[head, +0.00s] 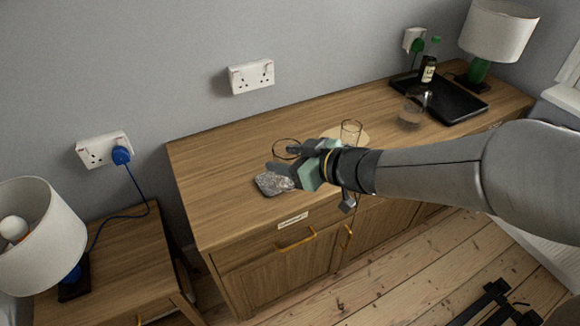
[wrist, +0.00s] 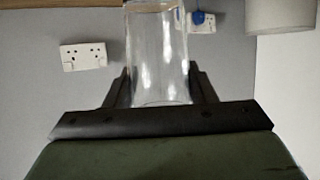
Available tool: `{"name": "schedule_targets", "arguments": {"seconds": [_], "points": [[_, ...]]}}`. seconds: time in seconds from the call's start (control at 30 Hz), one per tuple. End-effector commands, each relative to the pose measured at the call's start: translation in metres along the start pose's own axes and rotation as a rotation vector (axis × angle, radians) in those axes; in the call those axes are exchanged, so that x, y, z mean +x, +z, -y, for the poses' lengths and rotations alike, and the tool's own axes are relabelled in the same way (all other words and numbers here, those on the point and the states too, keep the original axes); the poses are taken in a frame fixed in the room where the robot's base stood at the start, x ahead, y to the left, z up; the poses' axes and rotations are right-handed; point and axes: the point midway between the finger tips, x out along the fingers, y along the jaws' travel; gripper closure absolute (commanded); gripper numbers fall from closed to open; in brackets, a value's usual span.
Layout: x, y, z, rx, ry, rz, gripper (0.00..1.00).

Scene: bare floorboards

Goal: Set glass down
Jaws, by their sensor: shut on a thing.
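My gripper (head: 282,160) is shut on a clear glass (wrist: 157,55), which stands between the two fingers in the wrist view. In the head view my gripper is over the front middle of a wooden sideboard (head: 215,190). A round amber-rimmed glass shape (head: 286,141) shows just behind the fingers there, partly hidden by them. I cannot tell whether the held glass touches the sideboard top.
Another glass (head: 350,132) stands behind the wrist by a pale round mat (head: 330,133). A third glass (head: 412,106) stands near a black tray (head: 460,103) with a bottle (head: 427,70). The sideboard's left end is clear.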

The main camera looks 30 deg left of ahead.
Motion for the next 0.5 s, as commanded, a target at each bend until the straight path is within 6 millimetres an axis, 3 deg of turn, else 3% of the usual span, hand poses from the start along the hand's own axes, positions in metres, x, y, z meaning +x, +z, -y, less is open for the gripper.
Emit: {"name": "schedule_targets", "arguments": {"seconds": [0.3,0.5], "points": [[0.075,0.010,-0.044,0.003,-0.002,-0.001,0.79],[0.110,0.035,-0.060,0.003,-0.001,-0.001,0.79]]}}
